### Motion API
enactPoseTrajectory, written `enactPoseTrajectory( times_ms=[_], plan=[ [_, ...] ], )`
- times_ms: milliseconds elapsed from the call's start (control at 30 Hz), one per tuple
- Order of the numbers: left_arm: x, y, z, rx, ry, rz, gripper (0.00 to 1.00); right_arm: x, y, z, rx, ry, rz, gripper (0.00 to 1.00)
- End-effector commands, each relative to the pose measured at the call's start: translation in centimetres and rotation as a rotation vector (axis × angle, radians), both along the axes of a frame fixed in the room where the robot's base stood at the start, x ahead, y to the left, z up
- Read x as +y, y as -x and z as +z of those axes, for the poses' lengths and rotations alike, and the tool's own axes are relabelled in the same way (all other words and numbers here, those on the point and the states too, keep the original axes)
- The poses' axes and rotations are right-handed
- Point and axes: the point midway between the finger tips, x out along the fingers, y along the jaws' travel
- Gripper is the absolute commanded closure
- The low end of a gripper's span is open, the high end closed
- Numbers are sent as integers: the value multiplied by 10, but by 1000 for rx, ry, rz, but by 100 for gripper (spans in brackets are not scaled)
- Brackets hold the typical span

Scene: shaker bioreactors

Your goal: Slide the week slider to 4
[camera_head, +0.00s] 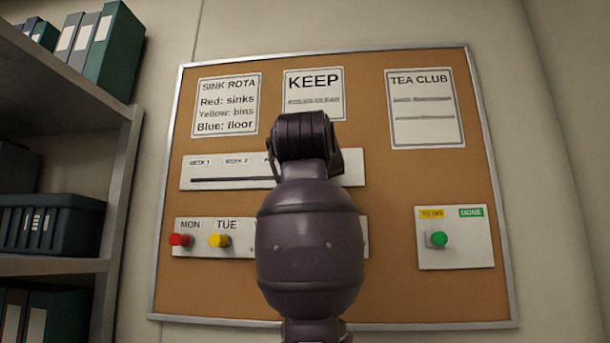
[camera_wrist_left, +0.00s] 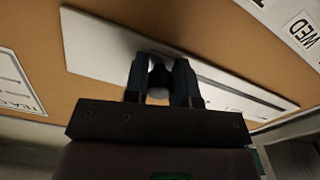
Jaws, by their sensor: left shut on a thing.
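The week slider panel (camera_head: 235,172) is a white strip on the cork board, with a dark slot and labels "WEEK 1" and "WEEK 2" at its left. My arm hides its labels further right. My left gripper (camera_head: 304,140) covers the right part of the strip, its fingertips hidden behind the hand. In the left wrist view, the panel (camera_wrist_left: 100,47) appears turned around, and the two dark fingers of my left gripper (camera_wrist_left: 160,72) are shut on a grey round slider knob (camera_wrist_left: 157,78). My right gripper is not in view.
A lower panel has a red button (camera_head: 179,240) under "MON" and a yellow button (camera_head: 219,240) under "TUE"; my arm hides its middle. A green button (camera_head: 438,239) sits on a panel at right. Shelves (camera_head: 70,108) with binders stand at left.

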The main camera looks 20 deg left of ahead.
Motion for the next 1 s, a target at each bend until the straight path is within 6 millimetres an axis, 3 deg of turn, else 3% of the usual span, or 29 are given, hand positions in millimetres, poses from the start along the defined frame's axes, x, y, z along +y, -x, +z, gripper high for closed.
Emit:
enactPoseTrajectory(
  times_ms=[267, 300, 467, 767, 1000],
  plan=[
    [-2, 0, 1, -4, -1, -2, 100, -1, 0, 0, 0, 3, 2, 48],
    [-2, 0, 1, -4, -1, -2, 72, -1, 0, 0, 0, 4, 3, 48],
    [-1, 0, 1, -3, -1, -2, 50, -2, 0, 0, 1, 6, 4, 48],
    [-1, 2, 1, -2, -1, -1, 50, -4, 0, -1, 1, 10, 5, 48],
    [-8, 30, -1, -6, 1, -3, 50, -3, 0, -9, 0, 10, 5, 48]
  ],
)
